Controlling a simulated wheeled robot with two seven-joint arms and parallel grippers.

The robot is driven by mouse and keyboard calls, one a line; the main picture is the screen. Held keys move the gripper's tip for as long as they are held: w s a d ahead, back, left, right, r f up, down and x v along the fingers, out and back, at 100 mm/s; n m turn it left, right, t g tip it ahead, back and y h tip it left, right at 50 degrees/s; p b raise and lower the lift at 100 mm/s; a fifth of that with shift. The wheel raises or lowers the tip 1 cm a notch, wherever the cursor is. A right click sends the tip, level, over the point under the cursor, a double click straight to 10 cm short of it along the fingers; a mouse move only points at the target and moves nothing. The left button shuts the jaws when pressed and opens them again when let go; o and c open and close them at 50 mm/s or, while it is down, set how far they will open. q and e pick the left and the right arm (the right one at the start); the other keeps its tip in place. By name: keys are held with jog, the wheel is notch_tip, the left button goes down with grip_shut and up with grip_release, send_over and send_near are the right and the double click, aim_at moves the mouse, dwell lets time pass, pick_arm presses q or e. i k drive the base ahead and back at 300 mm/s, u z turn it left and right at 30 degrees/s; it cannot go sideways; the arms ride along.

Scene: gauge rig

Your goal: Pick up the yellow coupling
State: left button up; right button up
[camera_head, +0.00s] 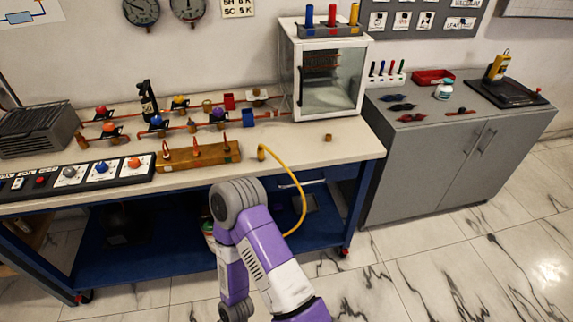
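A yellow hose (300,190) hangs in a loop over the front edge of the bench. Its upper end, a small yellow fitting (261,152) that looks like the yellow coupling, sits at the bench's front edge, just right of a brass-coloured block (200,157) with several red-tipped pins. Nothing holds the fitting. The hose's lower part passes behind my purple and white arm. That arm is below the bench edge, bent, and no fingers show on it. Neither of my grippers is in view.
The bench (345,150) carries a pipe rig with coloured valves, a control panel (100,172) with knobs and a glass-fronted cabinet (325,75). A small brass piece (327,137) lies at right. A grey cabinet (440,150) stands right of the bench. The bench top around the brass piece is clear.

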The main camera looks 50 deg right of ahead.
aim_at(260, 154)
jog(key=z, duration=0.95)
